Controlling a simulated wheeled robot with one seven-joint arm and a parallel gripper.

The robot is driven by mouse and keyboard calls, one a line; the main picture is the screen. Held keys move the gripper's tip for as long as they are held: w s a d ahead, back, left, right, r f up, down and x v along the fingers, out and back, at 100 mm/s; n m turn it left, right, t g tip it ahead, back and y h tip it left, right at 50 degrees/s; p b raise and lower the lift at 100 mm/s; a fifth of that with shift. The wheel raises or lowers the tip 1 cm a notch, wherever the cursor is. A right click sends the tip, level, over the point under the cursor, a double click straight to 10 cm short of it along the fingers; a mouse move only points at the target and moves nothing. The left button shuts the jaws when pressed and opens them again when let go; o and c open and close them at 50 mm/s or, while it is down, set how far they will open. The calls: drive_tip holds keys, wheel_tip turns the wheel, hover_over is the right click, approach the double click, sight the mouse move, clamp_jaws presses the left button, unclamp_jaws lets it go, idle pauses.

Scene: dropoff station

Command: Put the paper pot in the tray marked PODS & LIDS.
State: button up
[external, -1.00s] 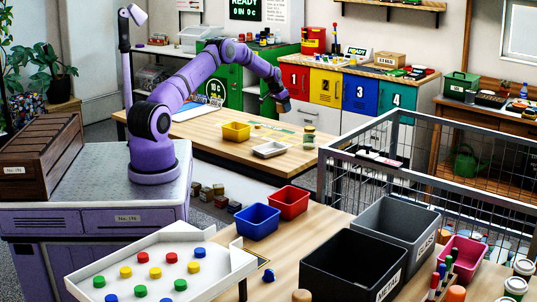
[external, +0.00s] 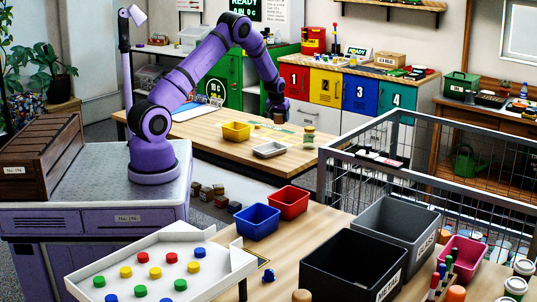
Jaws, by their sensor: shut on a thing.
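My gripper (external: 278,111) is over the far part of the wooden worktable, shut on a small brownish thing (external: 279,119) that looks like the paper pot. The jaws and the pot are tiny here, so the exact grip is hard to see. A yellow tray (external: 236,132) stands to the left of the gripper on the same table. A whitish shallow tray (external: 270,150) lies nearer the camera, below the gripper in the picture. No PODS & LIDS marking can be read on either tray from this view.
A small jar (external: 309,135) stands right of the white tray on the worktable (external: 205,147). A wire-mesh cage (external: 400,170) stands to the right. Blue (external: 257,222) and red (external: 288,203) bins are on the near table. The worktable's left part is largely clear.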

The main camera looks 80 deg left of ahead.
drive_tip(key=s+d+r+n+g, duration=0.2)
drive_tip(key=s+d+n, duration=0.4)
drive_tip(key=s+d, duration=0.3)
drive_tip(key=s+d+r+n+g, duration=0.2)
drive_tip(key=s+d+n, duration=0.3)
drive_tip(key=s+d, duration=0.45)
hover_over(267, 151)
drive_tip(key=shift+n, duration=0.3)
drive_tip(key=f, duration=0.7)
drive_tip(key=w+f, duration=0.1)
drive_tip(key=f, duration=0.2)
drive_tip(key=shift+d+f, duration=0.35)
drive_tip(key=shift+d, duration=0.05)
drive_tip(key=shift+f, duration=1.7)
drive_tip(key=shift+f, duration=0.1)
drive_tip(key=o, duration=0.9)
drive_tip(key=v, duration=1.2)
drive_tip(key=shift+w, duration=0.2)
